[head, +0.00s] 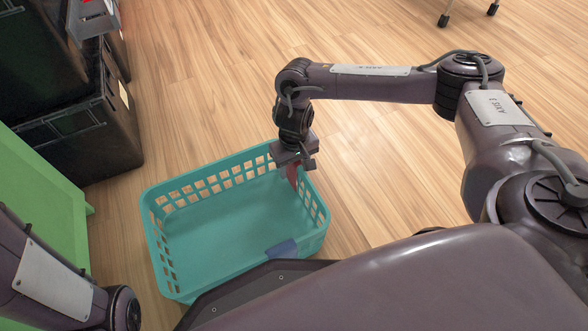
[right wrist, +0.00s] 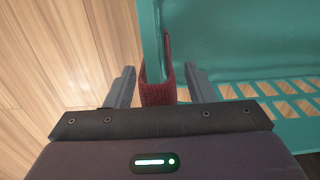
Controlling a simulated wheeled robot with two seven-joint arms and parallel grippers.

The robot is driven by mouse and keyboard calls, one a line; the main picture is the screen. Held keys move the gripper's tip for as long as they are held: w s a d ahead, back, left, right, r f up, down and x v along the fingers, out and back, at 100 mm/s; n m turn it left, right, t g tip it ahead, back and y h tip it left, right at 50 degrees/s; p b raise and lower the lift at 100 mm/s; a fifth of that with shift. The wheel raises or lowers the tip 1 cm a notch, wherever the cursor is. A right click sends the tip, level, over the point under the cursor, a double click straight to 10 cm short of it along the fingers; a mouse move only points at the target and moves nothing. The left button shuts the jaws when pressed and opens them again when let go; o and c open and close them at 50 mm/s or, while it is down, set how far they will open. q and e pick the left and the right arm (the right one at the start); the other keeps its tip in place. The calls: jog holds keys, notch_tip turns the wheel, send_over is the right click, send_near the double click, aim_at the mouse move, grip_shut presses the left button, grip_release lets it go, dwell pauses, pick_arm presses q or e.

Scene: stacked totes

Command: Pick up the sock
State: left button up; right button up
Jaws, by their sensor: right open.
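A dark red knitted cloth, seemingly the sock (right wrist: 158,92), hangs over the rim of a teal basket (head: 160,245). In the head view the red cloth (head: 292,174) shows just below my right gripper (head: 302,166), at the basket's far right corner. In the right wrist view my right gripper (right wrist: 159,72) is open, with one finger on each side of the red cloth and the basket wall (right wrist: 151,30). A gap shows beside each finger. My left gripper is out of view; only part of my left arm shows.
A blue cloth (head: 282,250) lies over the basket's near side. Black stacked totes (head: 85,135) and a green panel (head: 45,205) stand on the left. The wooden floor (head: 220,70) behind the basket is clear.

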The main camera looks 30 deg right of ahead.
jog(key=c, duration=1)
jog(key=shift+r, duration=0.1)
jog(key=shift+c, duration=0.2)
